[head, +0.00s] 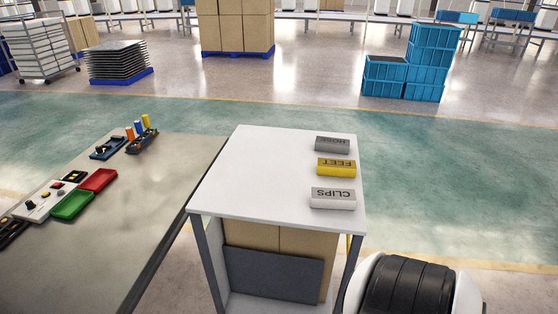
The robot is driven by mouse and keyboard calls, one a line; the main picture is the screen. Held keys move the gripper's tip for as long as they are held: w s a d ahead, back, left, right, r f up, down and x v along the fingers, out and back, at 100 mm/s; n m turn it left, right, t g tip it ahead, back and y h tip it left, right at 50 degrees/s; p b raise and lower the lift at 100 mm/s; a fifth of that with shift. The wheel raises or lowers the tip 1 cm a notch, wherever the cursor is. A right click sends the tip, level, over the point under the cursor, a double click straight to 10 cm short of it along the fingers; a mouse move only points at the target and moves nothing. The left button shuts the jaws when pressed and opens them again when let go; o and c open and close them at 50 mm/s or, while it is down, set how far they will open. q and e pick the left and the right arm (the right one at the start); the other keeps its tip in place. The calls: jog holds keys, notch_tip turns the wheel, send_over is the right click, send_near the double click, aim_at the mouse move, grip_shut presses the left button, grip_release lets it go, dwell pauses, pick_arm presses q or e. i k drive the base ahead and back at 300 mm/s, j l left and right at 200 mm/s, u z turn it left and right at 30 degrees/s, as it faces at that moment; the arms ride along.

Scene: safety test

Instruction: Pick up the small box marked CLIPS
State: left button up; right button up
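The small white box marked CLIPS (333,199) lies on the white table top (258,172), near its front right corner. A yellow box (336,168) with dark lettering lies just behind it, with a narrow gap between them. A grey box (332,144) lies behind the yellow one; its lettering is hard to read. The three form a row along the right edge. Neither of my grippers is in view.
The left and middle of the white table top are bare. A grey-brown table (150,185) on the left carries a green tray (72,205), a red tray (98,180) and small parts. Cardboard boxes (285,248) sit beneath the white top. Blue crates (425,75) stand far behind.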

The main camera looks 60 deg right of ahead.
aim_at(326, 198)
jog(key=l+u, duration=0.15)
jog(key=l, duration=0.3)
jog(key=k+l+u, duration=0.1)
jog(key=l, duration=0.3)
jog(key=k+l+u, duration=0.15)
jog(key=l, duration=0.25)
jog(key=k+l+u, duration=0.15)
jog(key=l, duration=0.3)
jog(key=k+l+u, duration=0.15)
jog(key=l, duration=0.25)
jog(key=k+l+u, duration=0.1)
jog(key=l, duration=0.25)
jog(key=k, duration=0.05)
